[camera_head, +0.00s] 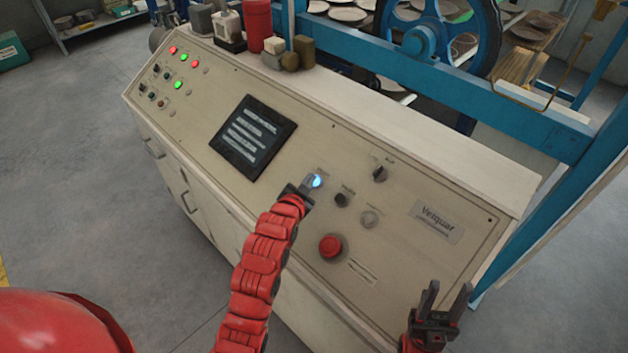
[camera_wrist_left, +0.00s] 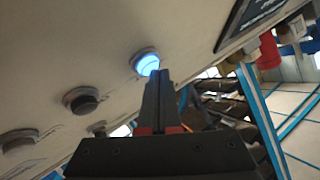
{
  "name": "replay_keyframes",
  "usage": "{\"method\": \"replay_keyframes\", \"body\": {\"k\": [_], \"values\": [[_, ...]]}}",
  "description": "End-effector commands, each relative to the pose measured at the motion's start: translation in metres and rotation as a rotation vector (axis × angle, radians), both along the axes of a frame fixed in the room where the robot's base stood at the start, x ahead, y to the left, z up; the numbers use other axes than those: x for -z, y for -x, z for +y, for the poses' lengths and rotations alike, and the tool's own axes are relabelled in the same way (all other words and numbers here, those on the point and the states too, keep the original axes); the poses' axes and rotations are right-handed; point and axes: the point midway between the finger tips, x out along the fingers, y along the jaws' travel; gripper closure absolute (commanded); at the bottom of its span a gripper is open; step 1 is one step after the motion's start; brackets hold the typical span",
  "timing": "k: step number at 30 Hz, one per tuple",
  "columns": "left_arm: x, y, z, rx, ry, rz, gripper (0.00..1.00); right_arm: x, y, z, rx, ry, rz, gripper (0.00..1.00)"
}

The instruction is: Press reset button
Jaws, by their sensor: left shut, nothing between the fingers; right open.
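The reset button is a small round button glowing blue-white on the sloped control panel. In the head view the button (camera_head: 317,181) is right of the panel's centre, and in the left wrist view the lit button (camera_wrist_left: 146,62) is just beyond my fingertips. My left gripper (camera_head: 307,187) is shut and empty, with its tips at the button's edge; its shut fingers show in the left wrist view (camera_wrist_left: 158,78). Whether they touch the button I cannot tell. My right gripper (camera_head: 448,294) is open and empty, in front of the panel's lower right part.
Around the button are a black knob (camera_head: 341,200), a pale knob (camera_head: 369,219), a selector switch (camera_head: 380,174) and a large red button (camera_head: 330,246). A dark screen (camera_head: 252,137) lies to the left. A blue frame (camera_head: 450,75) with a wheel stands behind the panel.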

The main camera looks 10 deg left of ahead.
Motion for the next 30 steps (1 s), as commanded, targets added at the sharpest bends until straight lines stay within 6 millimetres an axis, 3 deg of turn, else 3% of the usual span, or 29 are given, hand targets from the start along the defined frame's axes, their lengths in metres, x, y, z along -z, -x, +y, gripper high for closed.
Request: {"method": "replay_keyframes", "body": {"k": [20, 30], "values": [[0.004, -0.001, -0.001, 0.0, 0.0, 0.001, 1.0, 0.004, 0.0, 0.0, 0.0, 0.0, 0.0, 0.53], [-0.01, 0.005, 0.004, 0.0, 0.0, 0.001, 1.0, 0.004, 0.0, 0.0, 0.0, 0.0, 0.0, 0.53]]}}
